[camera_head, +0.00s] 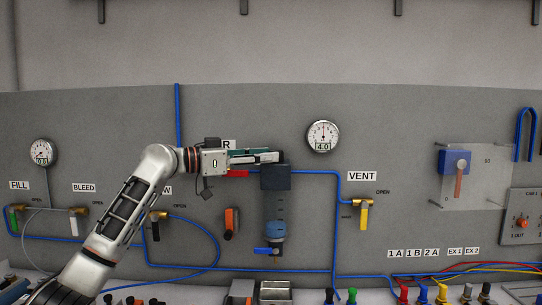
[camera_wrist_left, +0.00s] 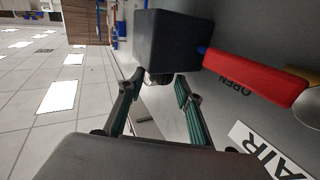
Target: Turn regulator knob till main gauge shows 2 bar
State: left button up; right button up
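The regulator (camera_head: 276,178) is a dark box on the grey panel, with a clear and blue bowl below it. The box also shows in the left wrist view (camera_wrist_left: 172,42). My left gripper (camera_head: 268,157) lies level at the box's top. Its fingers are apart, with the knob between their tips; I see no clear contact. The main gauge (camera_head: 322,137), round and white, reads 4.0 on its display. My right gripper is not in view.
A red lever (camera_head: 237,174) sits left of the regulator, close under my gripper. Blue pipe (camera_head: 312,172) runs right to the VENT valve (camera_head: 364,212). An orange-handled switch (camera_head: 231,223) is at lower left. Another gauge (camera_head: 43,152) hangs far left. Coloured connectors (camera_head: 422,293) line the front.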

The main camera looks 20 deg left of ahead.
pick_arm(q)
jog(key=shift+x, duration=1.2)
